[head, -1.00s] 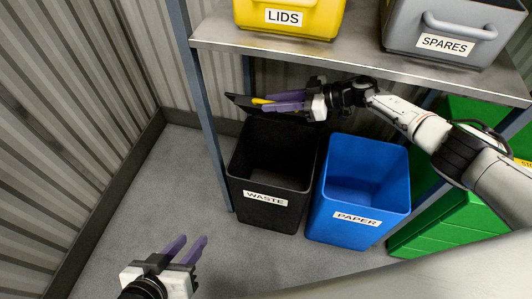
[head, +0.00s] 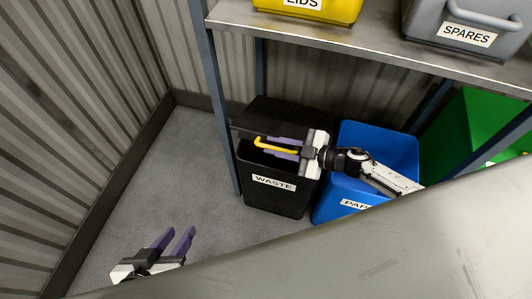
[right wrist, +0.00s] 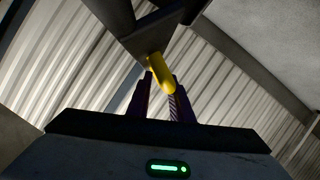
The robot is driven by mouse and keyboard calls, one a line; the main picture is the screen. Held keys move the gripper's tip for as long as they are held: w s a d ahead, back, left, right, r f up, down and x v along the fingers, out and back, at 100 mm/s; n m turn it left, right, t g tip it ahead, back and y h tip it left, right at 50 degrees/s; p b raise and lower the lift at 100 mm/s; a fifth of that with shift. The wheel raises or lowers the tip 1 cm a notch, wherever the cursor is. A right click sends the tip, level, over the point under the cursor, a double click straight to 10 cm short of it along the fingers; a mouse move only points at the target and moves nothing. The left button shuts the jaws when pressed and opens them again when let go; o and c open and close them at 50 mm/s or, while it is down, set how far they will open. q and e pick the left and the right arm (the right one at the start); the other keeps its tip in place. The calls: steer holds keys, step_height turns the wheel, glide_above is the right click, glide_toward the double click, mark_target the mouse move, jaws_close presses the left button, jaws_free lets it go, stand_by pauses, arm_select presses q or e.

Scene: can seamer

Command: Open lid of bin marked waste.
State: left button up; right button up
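The black bin (head: 262,196) labelled WASTE stands on the floor under the shelf. Its black lid (head: 290,112) is partly raised and tilted, with a dark gap between its front edge and the bin's rim. A yellow handle (head: 275,147) sits at the lid's front. My right gripper (head: 272,146) has its purple fingers on either side of this handle and looks shut on it. The right wrist view shows the handle (right wrist: 160,75) between the fingertips, filling the gap. My left gripper (head: 181,231) is open and empty at the lower left, away from the bin.
A blue PAPER bin (head: 380,137) stands right beside the waste bin, under my right arm. The metal shelf (head: 400,55) above carries the yellow LIDS bin (head: 310,8) and the grey SPARES bin (head: 470,20). A grey surface (head: 360,250) fills the lower right. Floor left of the bin is clear.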

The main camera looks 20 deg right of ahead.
steer(key=shift+s+f+b, duration=0.2)
steer(key=shift+f+b, duration=0.1)
steer(key=shift+f, duration=0.35)
arm_select(q)
steer(key=shift+f, duration=0.65)
